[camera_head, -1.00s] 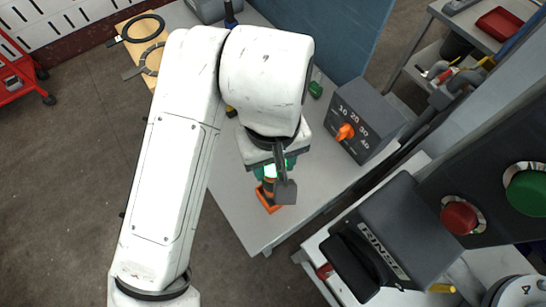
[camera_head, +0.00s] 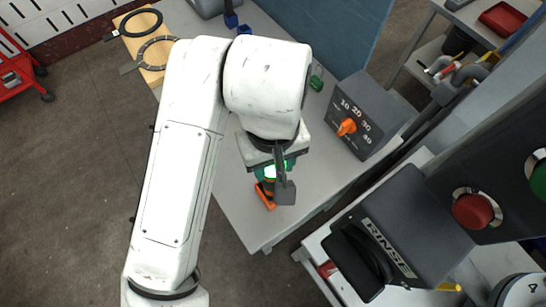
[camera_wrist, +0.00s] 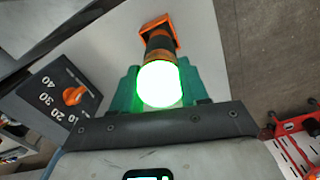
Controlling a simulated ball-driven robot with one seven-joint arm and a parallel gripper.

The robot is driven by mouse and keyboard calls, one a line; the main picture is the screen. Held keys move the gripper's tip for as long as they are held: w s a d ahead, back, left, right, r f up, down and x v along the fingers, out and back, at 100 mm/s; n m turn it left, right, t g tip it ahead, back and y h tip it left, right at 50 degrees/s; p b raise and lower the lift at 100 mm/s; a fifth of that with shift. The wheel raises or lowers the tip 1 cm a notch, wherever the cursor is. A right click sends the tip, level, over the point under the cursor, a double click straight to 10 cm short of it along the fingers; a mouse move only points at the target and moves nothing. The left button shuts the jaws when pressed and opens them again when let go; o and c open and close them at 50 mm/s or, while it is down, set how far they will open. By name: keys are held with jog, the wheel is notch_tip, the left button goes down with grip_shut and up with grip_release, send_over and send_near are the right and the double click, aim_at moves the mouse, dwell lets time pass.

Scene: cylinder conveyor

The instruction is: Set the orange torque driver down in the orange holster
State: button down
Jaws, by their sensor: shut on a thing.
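The orange torque driver, with a dark body and a cap glowing green (camera_wrist: 160,83), is between the teal fingers of my gripper (camera_wrist: 160,88) in the wrist view. My gripper also shows in the head view (camera_head: 272,168), shut on the driver, above the front part of the grey table. The orange holster (camera_wrist: 173,33) is at the driver's far end in the wrist view and shows on the table in the head view (camera_head: 264,198). The driver's lower end overlaps the holster. I cannot tell how deep it sits, as my gripper hides part of it.
A grey box with an orange dial (camera_head: 347,127) stands on the table (camera_head: 245,225) right of my gripper. A dark machine with a red button (camera_head: 472,210) is at the right. A board with black rings (camera_head: 142,24) lies at the back left. The table's front corner is bare.

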jog(key=shift+f, duration=0.1)
jog(key=shift+c, duration=2.4)
grip_release()
notch_tip(320, 180, up, 11)
jog(key=shift+w+f+p, duration=0.1)
jog(key=shift+f+p, duration=0.05)
jog(key=shift+p, duration=0.15)
